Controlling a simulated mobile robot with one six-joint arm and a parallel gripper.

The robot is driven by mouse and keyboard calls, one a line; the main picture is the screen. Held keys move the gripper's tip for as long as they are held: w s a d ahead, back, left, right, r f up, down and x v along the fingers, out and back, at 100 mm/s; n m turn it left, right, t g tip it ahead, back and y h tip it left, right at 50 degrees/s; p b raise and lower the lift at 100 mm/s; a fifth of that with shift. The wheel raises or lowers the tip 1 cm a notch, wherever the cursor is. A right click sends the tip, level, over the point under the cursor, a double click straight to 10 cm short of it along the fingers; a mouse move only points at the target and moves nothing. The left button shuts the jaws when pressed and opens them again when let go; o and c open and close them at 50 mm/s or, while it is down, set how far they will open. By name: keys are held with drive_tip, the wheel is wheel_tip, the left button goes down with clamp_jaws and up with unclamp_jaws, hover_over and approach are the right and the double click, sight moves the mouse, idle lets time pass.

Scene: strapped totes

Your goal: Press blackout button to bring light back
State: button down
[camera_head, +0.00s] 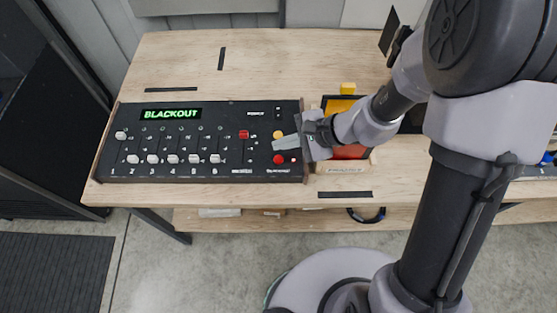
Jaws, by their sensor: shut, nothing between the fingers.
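A black control console (200,168) lies on the wooden table, with a green lit display (170,114) that reads "BLACKOUT". A red button (278,160) sits near its lower right, with a small label below it that looks like "BLACKOUT". A yellow-orange button (278,135) sits just above it. My gripper (275,145) is shut and empty over the right part of the console, its tips between the yellow and red buttons in the picture. I cannot tell whether it touches the console.
Several white slider knobs (173,159) and a red slider knob (244,134) are on the console. A tote with red and yellow parts (348,153) stands just right, partly behind my arm. Bare wood (270,70) lies behind the console. Black tape strips mark the table.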

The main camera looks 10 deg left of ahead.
sight(282, 160)
drive_tip(key=shift+f+b, duration=1.65)
drive_tip(key=shift+f, duration=0.45)
drive_tip(key=shift+f+b, duration=0.45)
drive_tip(key=shift+b, duration=0.3)
drive_tip(key=shift+f+b, duration=0.35)
drive_tip(key=shift+b, duration=0.1)
idle(0.5)
idle(0.4)
drive_tip(key=shift+r+p, duration=0.45)
drive_tip(key=shift+r, duration=0.4)
drive_tip(key=shift+r+p, duration=1.8)
drive_tip(key=shift+r, duration=0.75)
drive_tip(key=shift+f, duration=0.1)
